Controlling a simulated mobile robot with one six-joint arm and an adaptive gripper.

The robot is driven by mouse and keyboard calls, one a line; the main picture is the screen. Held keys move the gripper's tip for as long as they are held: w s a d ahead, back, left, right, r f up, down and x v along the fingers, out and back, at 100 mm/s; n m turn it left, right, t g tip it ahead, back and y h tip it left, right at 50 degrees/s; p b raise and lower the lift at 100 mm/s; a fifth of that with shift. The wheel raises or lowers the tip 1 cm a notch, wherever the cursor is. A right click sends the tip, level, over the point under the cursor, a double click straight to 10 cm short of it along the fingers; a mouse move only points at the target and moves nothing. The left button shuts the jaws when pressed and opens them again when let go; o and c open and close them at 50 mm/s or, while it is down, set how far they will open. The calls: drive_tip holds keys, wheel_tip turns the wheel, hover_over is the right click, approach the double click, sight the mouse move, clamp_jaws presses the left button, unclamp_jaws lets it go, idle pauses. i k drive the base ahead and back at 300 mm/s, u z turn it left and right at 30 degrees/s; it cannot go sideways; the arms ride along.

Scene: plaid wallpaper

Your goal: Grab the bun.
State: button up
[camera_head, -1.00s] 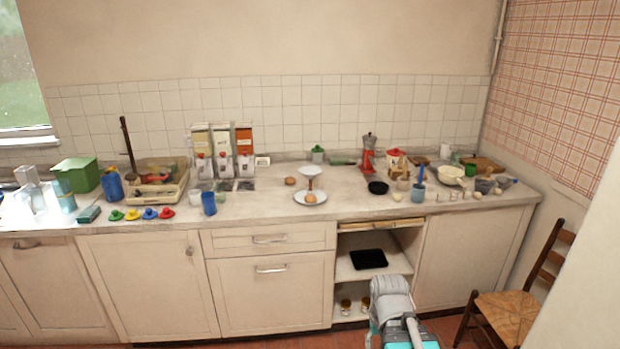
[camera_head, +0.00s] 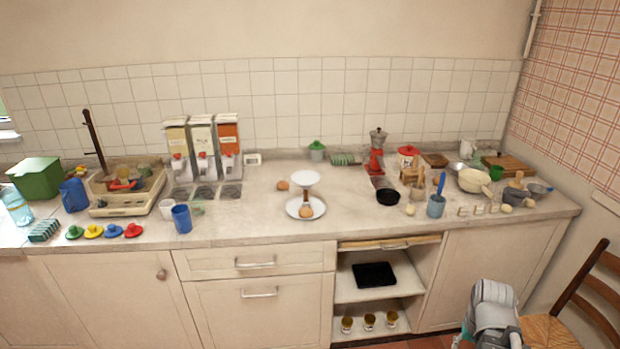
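A small round brown bun-like thing (camera_head: 306,211) lies on a white plate (camera_head: 292,209) near the middle of the counter. A similar brown round thing (camera_head: 283,184) lies on the counter just behind and to the left, beside a white-topped stand (camera_head: 305,179). I cannot tell for sure which of the two is the bun. Part of my own arm shows at the bottom right, well below and to the right of both. My gripper's fingers do not show.
Dispensers (camera_head: 202,148) stand at the back left, a blue cup (camera_head: 181,219) in front of them. A dark pan (camera_head: 388,196), a red grinder (camera_head: 376,163) and a blue-grey pot (camera_head: 436,206) stand right. A wooden chair (camera_head: 585,295) is at the lower right. Counter around the plate is mostly clear.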

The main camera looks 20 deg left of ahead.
sight(282, 185)
drive_tip(key=i, duration=0.75)
drive_tip(key=u, duration=0.65)
drive_tip(key=i, duration=0.45)
drive_tip(key=u, duration=0.35)
